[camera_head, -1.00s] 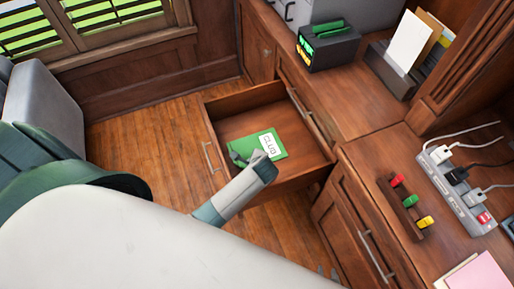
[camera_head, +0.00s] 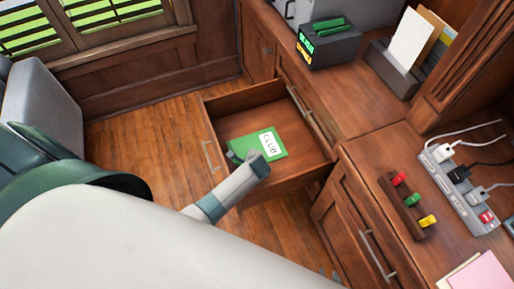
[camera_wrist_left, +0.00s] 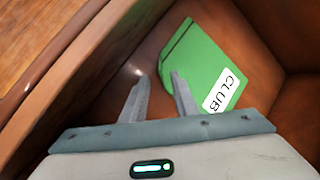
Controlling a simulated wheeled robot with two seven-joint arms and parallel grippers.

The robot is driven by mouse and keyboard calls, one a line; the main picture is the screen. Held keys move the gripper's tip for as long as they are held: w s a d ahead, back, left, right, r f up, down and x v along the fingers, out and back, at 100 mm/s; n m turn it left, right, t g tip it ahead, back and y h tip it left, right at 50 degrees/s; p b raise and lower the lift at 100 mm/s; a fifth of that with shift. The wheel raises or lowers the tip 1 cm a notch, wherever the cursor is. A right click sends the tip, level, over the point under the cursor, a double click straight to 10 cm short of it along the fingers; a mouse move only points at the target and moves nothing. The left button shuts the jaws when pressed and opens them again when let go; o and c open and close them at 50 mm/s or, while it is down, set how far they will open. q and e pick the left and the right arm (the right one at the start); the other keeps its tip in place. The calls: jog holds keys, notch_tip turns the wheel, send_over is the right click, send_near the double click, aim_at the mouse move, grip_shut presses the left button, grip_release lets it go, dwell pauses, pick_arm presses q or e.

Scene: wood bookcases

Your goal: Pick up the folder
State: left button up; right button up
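The green folder (camera_head: 262,139), with a white CLUB label, lies flat in the open wooden drawer (camera_head: 300,122) in the head view. It also shows in the left wrist view (camera_wrist_left: 205,65), up and to the right of the fingers. In that view my left gripper (camera_wrist_left: 157,82) is open, with nothing between its fingers. Its right finger overlaps the folder's near left edge; I cannot tell whether it touches. In the head view a gripper (camera_head: 238,157) reaches over the folder's lower left part. It matches the left wrist view, so I cannot pick out a separate right gripper.
The drawer walls stand around the folder; its front panel (camera_head: 213,150) is close to the left. On the desk are a power strip (camera_head: 455,190), a wooden holder with coloured pieces (camera_head: 405,208) and a black box (camera_head: 328,46). A grey chair (camera_head: 45,112) stands at left.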

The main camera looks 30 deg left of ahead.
pick_arm(q)
jog(key=shift+b+x, duration=0.35)
jog(key=shift+x, duration=1.95)
jog(key=shift+a+r, duration=0.1)
grip_shut()
